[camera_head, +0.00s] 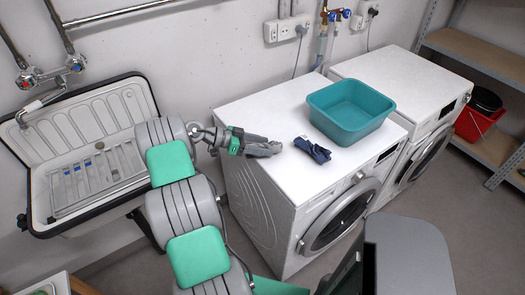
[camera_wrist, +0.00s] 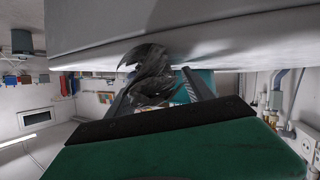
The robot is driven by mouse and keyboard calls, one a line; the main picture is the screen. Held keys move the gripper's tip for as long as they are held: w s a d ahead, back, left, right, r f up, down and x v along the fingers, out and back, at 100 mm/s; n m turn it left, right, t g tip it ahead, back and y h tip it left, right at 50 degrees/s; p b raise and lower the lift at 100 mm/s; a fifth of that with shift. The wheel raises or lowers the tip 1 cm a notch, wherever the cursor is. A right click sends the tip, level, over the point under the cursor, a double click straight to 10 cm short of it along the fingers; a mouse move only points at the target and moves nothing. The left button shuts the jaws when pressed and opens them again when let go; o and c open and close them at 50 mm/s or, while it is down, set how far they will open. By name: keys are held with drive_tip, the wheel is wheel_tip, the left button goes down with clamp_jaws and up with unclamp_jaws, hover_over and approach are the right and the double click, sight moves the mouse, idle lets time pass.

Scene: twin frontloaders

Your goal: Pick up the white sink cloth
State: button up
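My gripper (camera_head: 246,140) is low over the left part of the near washing machine's top. In the wrist view, its two fingers (camera_wrist: 160,82) stand apart, with a crumpled dark grey cloth (camera_wrist: 150,58) between and beyond them. This cloth also shows as a grey shape (camera_head: 265,149) at the fingers in the head view. I cannot tell whether the fingers touch it. A dark blue crumpled cloth (camera_head: 313,149) lies to the right on the same top. I see no clearly white cloth. The sink (camera_head: 48,135) at the left holds a grey rack (camera_head: 97,178).
Taps and pipes (camera_head: 335,16) are on the wall behind. Shelves with a red bucket (camera_head: 474,124) stand at the far right. The near machine's front top is clear.

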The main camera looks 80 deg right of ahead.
clamp_jaws()
idle(0.4)
drive_tip(key=shift+r, duration=0.1)
